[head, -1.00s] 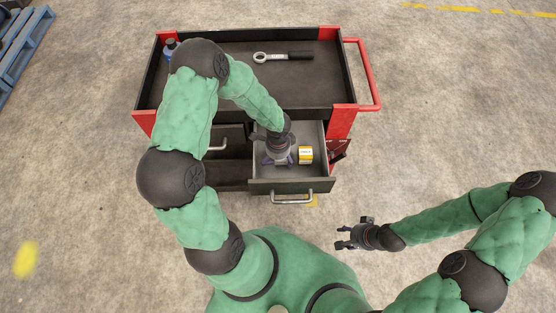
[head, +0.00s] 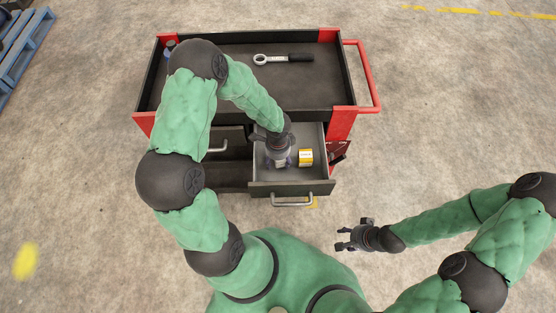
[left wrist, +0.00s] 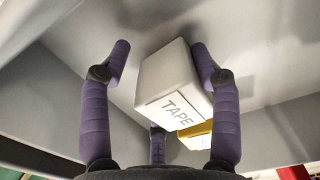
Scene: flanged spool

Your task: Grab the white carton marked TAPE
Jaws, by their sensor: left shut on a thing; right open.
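The white carton marked TAPE (left wrist: 168,82) sits in the open drawer (head: 262,188), its label facing my wrist camera. My left gripper (head: 279,160) reaches down into the drawer and is shut on the carton. In the left wrist view its purple fingers stand around the carton; the right one lies against it, while contact on the left is unclear. In the head view the gripper mostly hides the carton. My right gripper (head: 352,237) is open and empty, over the floor in front of the cart.
A yellow and white box (head: 306,157) stands in the drawer close to the carton's right. The drawer walls surround both. On the cart top (head: 310,88) lie a ratchet wrench (head: 283,59) and a blue bottle (head: 169,50), partly hidden by my arm. Floor on the right is clear.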

